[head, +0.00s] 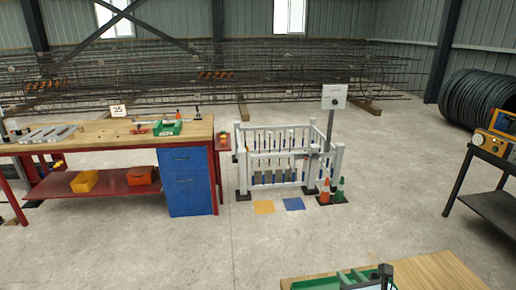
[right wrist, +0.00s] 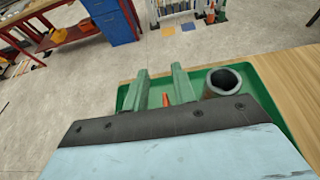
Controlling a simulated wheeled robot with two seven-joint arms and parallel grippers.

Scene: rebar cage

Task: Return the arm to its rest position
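My right gripper (head: 352,278) shows at the bottom edge of the head view, at the green tray. In the right wrist view, the right gripper's (right wrist: 161,74) two green fingers stand apart with nothing held between them. They are over the green tray (right wrist: 288,140); how high above it I cannot tell. A small orange thing (right wrist: 166,99) shows in the gap, beyond or below the fingers. A grey hollow cylinder (right wrist: 222,82) stands in the tray just right of the fingers, apart from them. My left gripper is not in view.
The tray rests on a wooden tabletop (head: 437,272). A red-framed workbench (head: 95,135) with a blue cabinet (head: 187,183) is at left. A white fenced enclosure (head: 262,180) with cones is ahead. A dark stand (head: 492,205) is at right. Open concrete floor lies between.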

